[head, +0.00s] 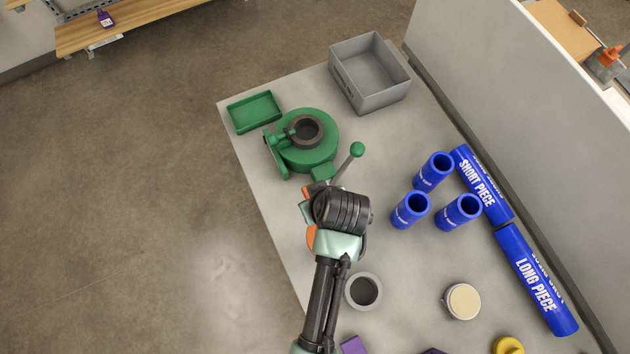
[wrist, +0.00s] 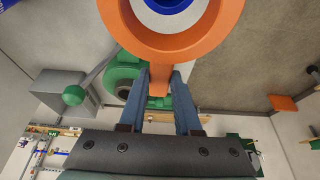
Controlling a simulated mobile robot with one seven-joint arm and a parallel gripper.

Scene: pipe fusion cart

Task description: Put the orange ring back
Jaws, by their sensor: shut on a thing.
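My gripper (wrist: 158,80) is shut on the tab of the orange ring (wrist: 208,38), which shows at the top of the wrist view, partly cut off by the frame. A white and blue round shape (wrist: 170,6) shows inside the ring's opening; I cannot tell whether it sits in the ring or lies beyond it. In the head view, my own arm hides most of the ring, and only small orange parts (head: 311,238) show beside my wrist. The gripper is over the table's left part, in front of the green machine (head: 318,152).
A green-knobbed lever (head: 357,150) stands close by. A green tray (head: 254,112) and a grey bin (head: 368,75) are at the back. Several blue pipes (head: 410,210) stand or lie at the right. A grey ring (head: 376,280) and cream-topped cylinder (head: 463,301) are in front.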

